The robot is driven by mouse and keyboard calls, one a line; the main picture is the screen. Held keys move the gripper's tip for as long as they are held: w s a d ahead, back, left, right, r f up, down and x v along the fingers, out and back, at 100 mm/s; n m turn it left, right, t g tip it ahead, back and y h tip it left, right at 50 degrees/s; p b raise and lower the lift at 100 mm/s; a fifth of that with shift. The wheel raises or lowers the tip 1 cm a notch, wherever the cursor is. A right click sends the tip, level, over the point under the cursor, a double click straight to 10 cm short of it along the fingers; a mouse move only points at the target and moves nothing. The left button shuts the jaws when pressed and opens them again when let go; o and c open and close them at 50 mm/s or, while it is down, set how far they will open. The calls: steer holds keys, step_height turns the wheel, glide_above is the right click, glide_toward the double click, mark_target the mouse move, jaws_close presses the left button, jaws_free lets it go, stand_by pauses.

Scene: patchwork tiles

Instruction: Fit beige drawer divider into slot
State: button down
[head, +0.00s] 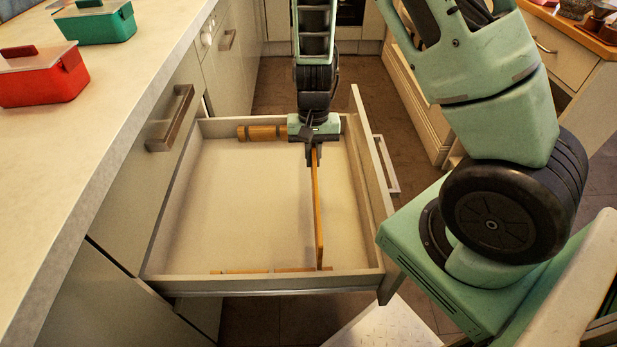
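The drawer divider (318,215), a thin upright board that looks orange-tan, stands inside the open drawer (155,258). It runs from the far side toward the near side, in the drawer's right part. My gripper (314,158) points down and is shut on the divider's top edge near its far end. A wooden slotted rail (262,132) lies along the far wall, partly hidden behind my gripper. A matching rail (245,271) lies along the near wall, mostly hidden by it. The divider's near end is beside this rail; I cannot tell whether either end sits in a slot.
The drawer floor (235,205) left of the divider is clear. The drawer front with its handle (386,165) is on the right. The counter (100,120) at the left holds a red box (42,82) and a green box (100,26).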

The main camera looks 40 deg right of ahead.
steer(key=shift+f+b, duration=0.6)
steer(key=shift+f, duration=2.1)
steer(key=shift+f+b, duration=0.45)
steer(key=shift+f, duration=0.15)
steer(key=c, duration=1.5)
jaws_free()
steer(key=shift+c, duration=0.2)
steer(key=shift+r, duration=0.15)
